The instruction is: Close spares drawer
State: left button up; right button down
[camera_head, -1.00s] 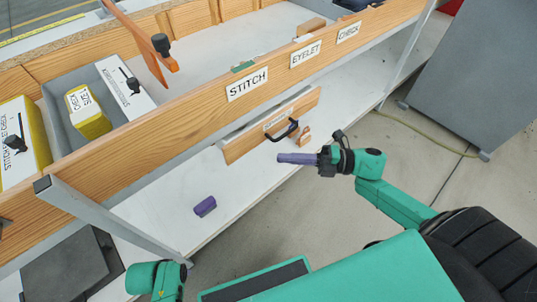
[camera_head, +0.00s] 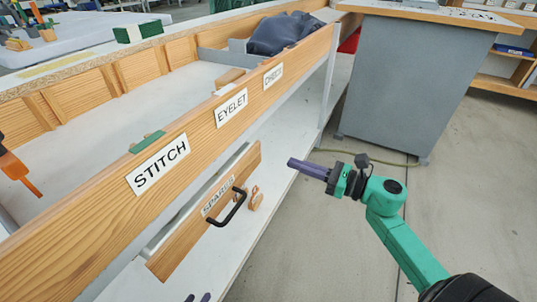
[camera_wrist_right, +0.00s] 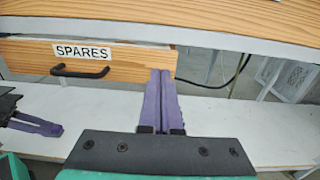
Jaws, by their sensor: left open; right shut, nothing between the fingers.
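The spares drawer has a wooden front (camera_head: 185,245) with a SPARES label and a black handle (camera_head: 228,207). It hangs under the bench and stands out from it, with part of its pale body showing behind the front. The drawer front (camera_wrist_right: 120,62) also shows in the right wrist view. My right gripper (camera_head: 292,162) is shut and empty, to the right of the drawer in the head view. In the wrist view its purple fingers (camera_wrist_right: 160,75) overlap the front's right end; contact cannot be told. My left gripper (camera_wrist_right: 50,128) is open, below the handle in that view; only its tips (camera_head: 197,297) show in the head view.
The bench rail with STITCH, EYELET and CHECK labels (camera_head: 205,125) runs above the drawer. A white lower shelf (camera_head: 240,235) lies beneath, with a small wooden item (camera_head: 256,198). A grey cabinet (camera_head: 405,85) stands at the back right.

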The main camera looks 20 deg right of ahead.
aim_at(254, 149)
jog(key=x, duration=0.9)
jog(key=shift+w+a+b, duration=0.2)
jog(key=shift+w+b, duration=0.1)
pick_arm(q)
jog(key=shift+d+f+t, duration=0.2)
jog(key=shift+d+t, duration=0.2)
jog(key=shift+d, duration=0.1)
pick_arm(e)
jog(key=b+x, duration=0.1)
jog(key=x, duration=0.3)
jog(key=shift+w+a+f, duration=0.1)
jog(key=shift+w, duration=0.05)
pick_arm(q)
jog(key=shift+s+d+f+n+t+h, duration=0.3)
jog(key=shift+d+f+t+h, duration=0.1)
jog(key=shift+d+t, duration=0.1)
pick_arm(e)
jog(key=shift+r, duration=0.25)
